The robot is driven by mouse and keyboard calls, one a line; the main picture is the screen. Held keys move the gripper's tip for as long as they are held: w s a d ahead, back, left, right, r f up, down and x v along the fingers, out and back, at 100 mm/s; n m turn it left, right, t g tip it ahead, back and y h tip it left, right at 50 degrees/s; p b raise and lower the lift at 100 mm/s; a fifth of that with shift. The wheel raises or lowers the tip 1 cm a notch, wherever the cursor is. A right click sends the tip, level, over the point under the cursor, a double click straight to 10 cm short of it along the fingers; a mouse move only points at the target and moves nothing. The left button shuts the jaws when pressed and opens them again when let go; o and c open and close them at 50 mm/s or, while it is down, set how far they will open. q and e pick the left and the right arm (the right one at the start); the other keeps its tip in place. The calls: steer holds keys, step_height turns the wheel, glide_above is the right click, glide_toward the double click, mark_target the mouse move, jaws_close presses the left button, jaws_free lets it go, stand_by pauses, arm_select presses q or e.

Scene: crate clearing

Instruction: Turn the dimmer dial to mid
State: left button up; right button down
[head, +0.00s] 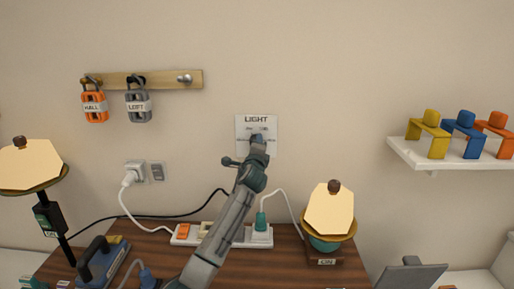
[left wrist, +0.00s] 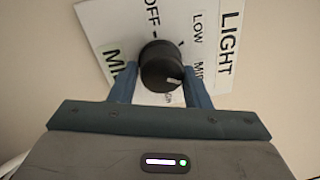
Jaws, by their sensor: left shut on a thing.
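A white plate marked LIGHT (head: 270,122) is on the wall; it also shows turned and close in the left wrist view (left wrist: 222,75). Its round black dial (left wrist: 160,62) has a pale pointer mark aimed to the lower right in that view. OFF, LOW and part of a word starting MI are readable around it; a label below is partly hidden. A green-backed label is at the plate's lower left. My left gripper (head: 257,139) is at the plate, its blue fingers (left wrist: 160,84) shut on the dial from both sides. My right gripper is out of view.
A power strip (head: 262,238) with plugs lies on the wooden table below. A lamp (head: 330,208) stands right, another lamp (head: 30,165) left. Padlocks (head: 138,106) hang from a rail; a shelf (head: 408,154) juts out at right. Wall around the plate is clear.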

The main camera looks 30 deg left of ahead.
arm_select(q)
steer(key=o, duration=1)
steer(key=b+v, duration=0.2)
steer(key=v, duration=0.8)
steer(key=shift+s+b, duration=0.35)
steer(key=shift+d+f, duration=0.1)
steer(key=shift+d, duration=0.05)
